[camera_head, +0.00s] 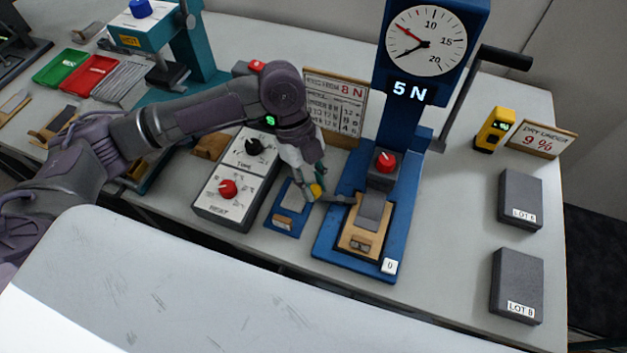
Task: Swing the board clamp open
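The blue peel-test stand (323,247) carries a wooden board (354,240) with a grey strip (371,211) on it. A thin grey bar (340,198), which looks like the board clamp's arm, reaches from the board's left side toward a yellow knob (316,190). My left gripper (314,188) is at this knob, pointing down, with its fingers close around or beside it. The fingers are too small to tell whether they grip it. My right gripper is not in view.
A dial gauge (426,41) tops the stand, with a crank (505,57) at its right. Left of the stand are a small blue plate (278,234) and a control box (225,218) with knobs. Grey lot blocks (521,193) lie at the right. The table between is clear.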

